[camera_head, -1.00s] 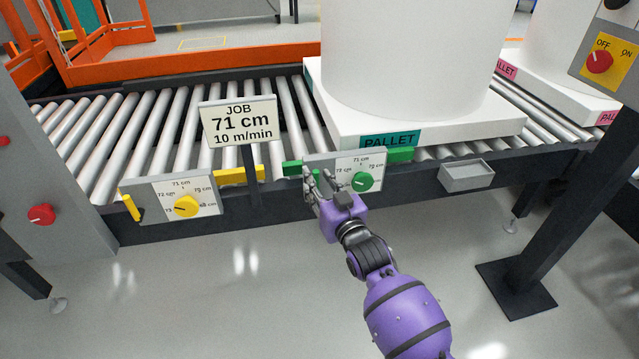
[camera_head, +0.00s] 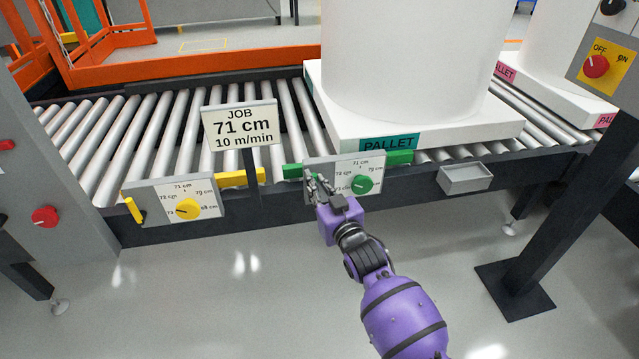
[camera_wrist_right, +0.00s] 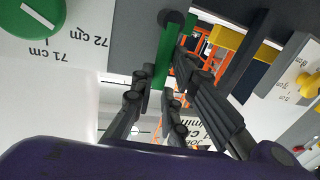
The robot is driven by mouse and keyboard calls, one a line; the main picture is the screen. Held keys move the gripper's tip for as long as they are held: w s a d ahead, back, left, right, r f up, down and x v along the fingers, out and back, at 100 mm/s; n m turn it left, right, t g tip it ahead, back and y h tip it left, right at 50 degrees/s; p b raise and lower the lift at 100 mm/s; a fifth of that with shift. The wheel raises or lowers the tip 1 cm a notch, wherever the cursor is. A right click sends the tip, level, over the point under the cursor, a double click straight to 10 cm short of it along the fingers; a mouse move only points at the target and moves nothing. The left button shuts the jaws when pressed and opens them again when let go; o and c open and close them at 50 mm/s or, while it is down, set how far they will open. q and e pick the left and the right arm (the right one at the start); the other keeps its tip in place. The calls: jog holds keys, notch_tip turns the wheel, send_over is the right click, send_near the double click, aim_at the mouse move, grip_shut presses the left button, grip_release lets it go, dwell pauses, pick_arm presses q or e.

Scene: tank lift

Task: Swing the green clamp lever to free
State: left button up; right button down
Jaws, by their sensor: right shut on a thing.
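The green clamp lever (camera_wrist_right: 166,48) shows in the right wrist view as a short green bar below a dark round pivot. My right gripper (camera_wrist_right: 158,88) has its dark fingers on both sides of the lever and is shut on it. In the head view the right gripper (camera_head: 317,185) is at the left part of the green-dial panel (camera_head: 338,172), and its fingers mostly hide the lever. The green dial (camera_head: 362,184) is just right of the fingers; it also shows in the right wrist view (camera_wrist_right: 32,14). My left gripper is not in view.
A yellow-dial panel (camera_head: 176,203) with a yellow lever (camera_head: 134,210) is at left. The job sign (camera_head: 240,126) stands between the panels. A white pallet (camera_head: 440,132) with a large white cylinder (camera_head: 415,60) sits on the roller conveyor. A small grey tray (camera_head: 465,177) is at right.

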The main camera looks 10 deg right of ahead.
jog(key=a+f+n+g+h+p, duration=0.1)
jog(key=a+n, duration=0.4)
jog(key=n, duration=0.6)
jog(key=shift+f+g+h+p, duration=0.3)
jog(key=shift+f+h+p, duration=0.3)
jog(key=shift+f+p, duration=0.6)
jog(key=shift+a+f+n, duration=0.1)
jog(key=shift+f+n, duration=0.05)
jog(key=shift+n, duration=0.15)
jog(key=c, duration=1.7)
grip_release()
jog(key=v, duration=1.2)
jog(key=shift+a, duration=0.1)
